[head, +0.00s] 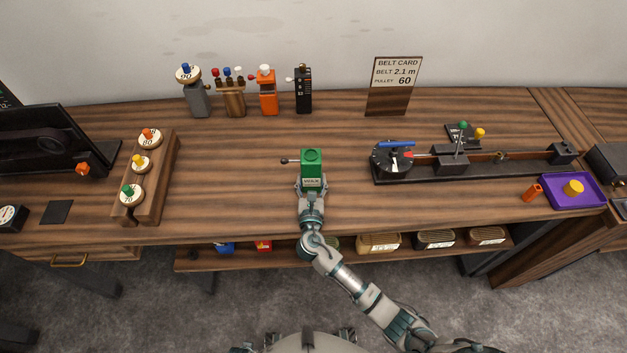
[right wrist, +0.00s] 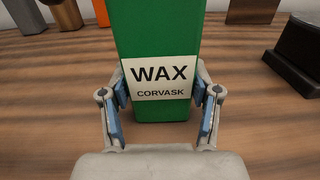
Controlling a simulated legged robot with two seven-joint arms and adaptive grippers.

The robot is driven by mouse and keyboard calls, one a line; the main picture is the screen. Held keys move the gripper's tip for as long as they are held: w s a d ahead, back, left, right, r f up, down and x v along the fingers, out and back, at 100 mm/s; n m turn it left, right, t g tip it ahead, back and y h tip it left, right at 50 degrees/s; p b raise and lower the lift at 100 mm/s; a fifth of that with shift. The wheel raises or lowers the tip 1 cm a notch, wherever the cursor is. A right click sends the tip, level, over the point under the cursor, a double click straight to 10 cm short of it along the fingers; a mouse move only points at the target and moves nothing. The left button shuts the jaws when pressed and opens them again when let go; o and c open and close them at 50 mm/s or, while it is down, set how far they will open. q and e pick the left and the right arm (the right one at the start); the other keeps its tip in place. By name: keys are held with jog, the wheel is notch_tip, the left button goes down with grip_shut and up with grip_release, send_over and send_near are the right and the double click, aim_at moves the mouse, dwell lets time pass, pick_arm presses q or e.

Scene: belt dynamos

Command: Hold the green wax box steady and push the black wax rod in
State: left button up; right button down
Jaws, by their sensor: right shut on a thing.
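The green wax box (head: 312,163) stands upright on the bench in the middle of the head view. Its label (right wrist: 160,78) reads WAX CORVASK in the right wrist view. The black wax rod (head: 291,161) sticks out of the box's left side, with a dark knob at its outer end. My right gripper (head: 312,184) is at the near face of the box; in the right wrist view its fingers (right wrist: 163,105) are on both sides of the box's lower part, shut on it. The rod is not visible in the wrist view. My left gripper is not in view.
Behind the box stand a grey (head: 198,99), a brown (head: 233,100), an orange (head: 267,98) and a black holder (head: 303,95), and a belt card (head: 393,86). A knob rack (head: 150,177) is at left, a long black device (head: 475,163) and purple tray (head: 573,192) at right. The bench around the box is clear.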

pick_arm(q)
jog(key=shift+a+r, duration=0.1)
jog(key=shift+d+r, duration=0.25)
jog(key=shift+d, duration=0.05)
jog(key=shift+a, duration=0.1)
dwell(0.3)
